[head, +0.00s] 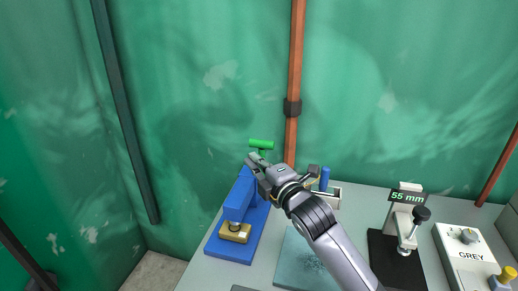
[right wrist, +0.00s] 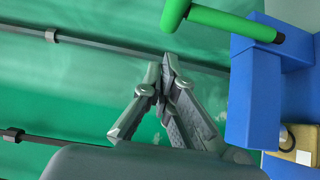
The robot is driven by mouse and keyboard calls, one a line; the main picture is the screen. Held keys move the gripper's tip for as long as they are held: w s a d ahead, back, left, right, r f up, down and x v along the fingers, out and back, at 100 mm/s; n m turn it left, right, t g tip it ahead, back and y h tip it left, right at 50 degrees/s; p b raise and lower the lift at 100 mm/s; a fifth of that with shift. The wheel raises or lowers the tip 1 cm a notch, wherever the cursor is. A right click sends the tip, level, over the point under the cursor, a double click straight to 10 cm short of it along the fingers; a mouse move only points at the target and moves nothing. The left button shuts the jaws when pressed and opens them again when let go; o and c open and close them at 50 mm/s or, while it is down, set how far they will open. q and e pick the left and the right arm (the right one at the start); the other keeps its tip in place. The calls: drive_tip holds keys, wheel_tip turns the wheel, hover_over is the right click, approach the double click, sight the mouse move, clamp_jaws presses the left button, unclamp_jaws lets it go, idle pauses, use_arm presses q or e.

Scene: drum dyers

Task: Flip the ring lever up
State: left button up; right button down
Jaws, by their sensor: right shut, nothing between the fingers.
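A blue press (head: 238,215) with a green bar handle (head: 262,143) stands at the left of the bench. Which part is the ring lever I cannot tell for sure; the green handle looks like a lever. In the right wrist view the green handle (right wrist: 232,24) juts out from the top of the blue press (right wrist: 252,95). My right gripper (head: 250,158) is shut and empty, just below and left of the handle in the head view. In the right wrist view its fingertips (right wrist: 166,62) point up, apart from handle and press. My left gripper is not in view.
A brass block (head: 235,232) sits at the front of the press. A blue-topped device (head: 325,178) stands partly hidden behind my right arm. To the right are a "55 mm" stand (head: 406,218) and a "GREY" box (head: 466,250). Green sheeting hangs behind.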

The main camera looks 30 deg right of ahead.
sight(261, 141)
drive_tip(key=w+d+p, duration=0.1)
drive_tip(key=w+d, duration=0.1)
drive_tip(key=d, duration=0.1)
drive_tip(key=shift+w, duration=0.45)
drive_tip(key=w+d+m+g+p, duration=0.1)
drive_tip(key=p, duration=0.2)
drive_tip(key=w+d+r+p, duration=0.1)
drive_tip(key=d+p, duration=0.1)
drive_tip(key=p, duration=0.1)
drive_tip(key=shift+w+m+g, duration=0.25)
drive_tip(key=shift+m+g, duration=0.15)
use_arm(q)
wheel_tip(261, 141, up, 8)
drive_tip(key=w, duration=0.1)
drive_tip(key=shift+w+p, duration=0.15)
drive_tip(key=shift+p, duration=0.15)
